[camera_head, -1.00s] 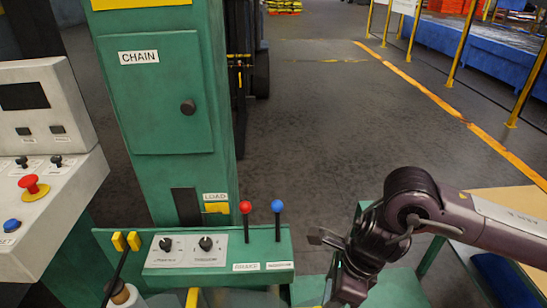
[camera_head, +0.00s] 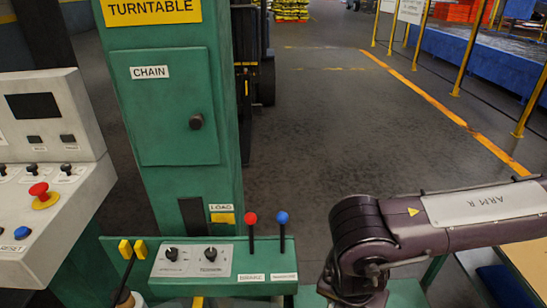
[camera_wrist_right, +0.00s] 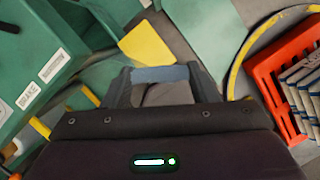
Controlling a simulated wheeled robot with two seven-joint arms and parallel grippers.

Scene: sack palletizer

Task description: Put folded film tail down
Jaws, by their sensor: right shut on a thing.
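My right gripper (camera_wrist_right: 160,76) shows in the right wrist view with a finger on each side. It is shut on a narrow blue-grey strip (camera_wrist_right: 160,74), which looks like the folded film tail. How far the strip runs beyond the fingers is hard to tell. In the head view my right arm comes in from the right and bends down at the bottom edge; its gripper is out of the picture there. My left gripper is in neither view.
The green turntable column (camera_head: 165,110) and its lever console (camera_head: 215,265) stand left of my arm. A grey control panel (camera_head: 45,120) is at far left. An orange pallet (camera_wrist_right: 268,85) with sacks (camera_wrist_right: 302,85) lies right in the wrist view, beside a yellow curved edge (camera_wrist_right: 240,62).

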